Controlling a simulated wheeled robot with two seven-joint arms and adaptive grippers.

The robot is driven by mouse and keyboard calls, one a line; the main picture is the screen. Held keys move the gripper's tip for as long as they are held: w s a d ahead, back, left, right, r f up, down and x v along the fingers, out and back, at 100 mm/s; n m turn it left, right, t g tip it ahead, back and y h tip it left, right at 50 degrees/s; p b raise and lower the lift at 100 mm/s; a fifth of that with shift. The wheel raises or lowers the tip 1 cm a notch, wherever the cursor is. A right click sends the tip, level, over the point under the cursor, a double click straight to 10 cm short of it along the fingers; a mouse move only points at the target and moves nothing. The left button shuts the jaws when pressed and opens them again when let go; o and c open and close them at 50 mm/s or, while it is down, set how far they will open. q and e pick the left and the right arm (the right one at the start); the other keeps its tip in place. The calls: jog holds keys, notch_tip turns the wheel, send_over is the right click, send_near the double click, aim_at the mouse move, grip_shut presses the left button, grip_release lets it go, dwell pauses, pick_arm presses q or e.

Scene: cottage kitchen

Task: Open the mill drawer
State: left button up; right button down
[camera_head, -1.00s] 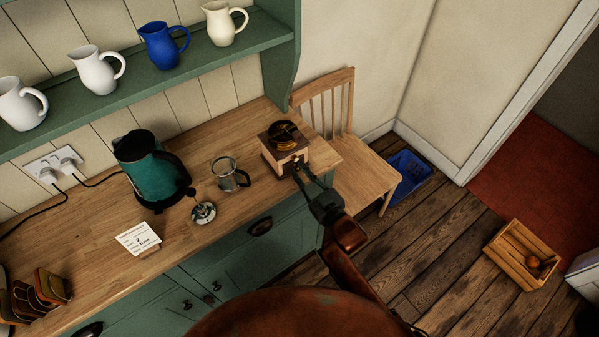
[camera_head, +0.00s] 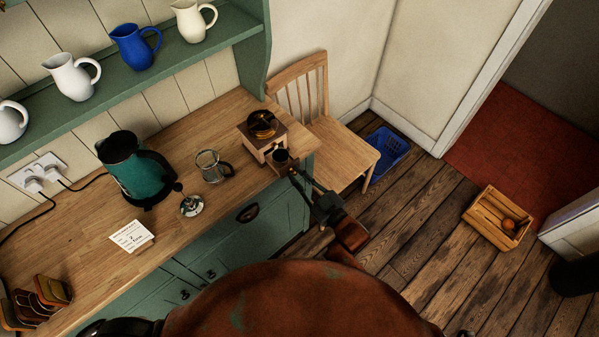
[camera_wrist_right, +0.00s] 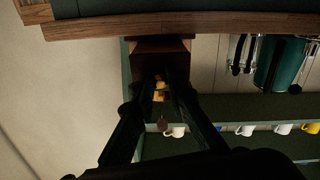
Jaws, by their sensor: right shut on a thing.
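The mill (camera_head: 255,145) is a small wooden box with a dark and brass top. It stands at the right end of the wooden counter in the head view. Its drawer (camera_head: 283,165) sticks out of its front, toward me, with a dark inside showing. My right gripper (camera_head: 293,173) is at the drawer's front and shut on its knob. In the right wrist view the fingers (camera_wrist_right: 165,90) close around a small brass knob (camera_wrist_right: 159,87), below the brown wooden mill. The fingers partly hide the knob.
On the counter (camera_head: 90,262) are a teal kettle (camera_head: 137,172), a glass press jug (camera_head: 210,166), its plunger lid (camera_head: 191,206) and a card (camera_head: 131,236). A wooden chair (camera_head: 345,152) stands right of the counter. The counter's front edge lies just under the gripper.

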jog(key=c, duration=2.2)
grip_release()
jog(key=shift+c, duration=0.2)
jog(key=o, duration=0.3)
jog(key=shift+o, duration=0.3)
jog(key=shift+s+d, duration=0.1)
pick_arm(q)
jog(key=shift+s, duration=0.45)
pick_arm(e)
jog(key=v, duration=1.1)
jog(key=shift+s+d, duration=0.25)
